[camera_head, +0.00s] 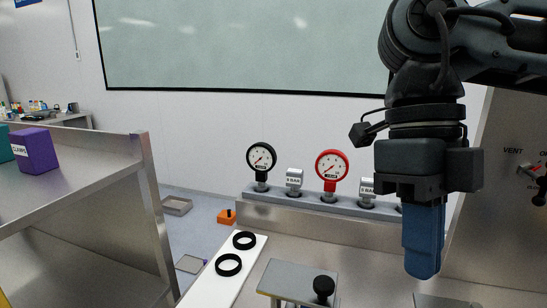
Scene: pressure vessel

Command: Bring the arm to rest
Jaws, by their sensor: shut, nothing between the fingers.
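My gripper (423,262) hangs down at the right of the head view, its blue fingers together with nothing between them. It is above the metal workbench (300,240), apart from anything I can see, though the bench behind its tip is partly hidden. My arm comes in from the upper right corner and bends down to the gripper.
A black gauge (261,158) and a red gauge (331,166) stand on a grey rail (310,203) left of my gripper. Two black rings (228,264) lie on a white strip (215,285). A black knob (324,287) is in front. A vent panel (515,180) stands right.

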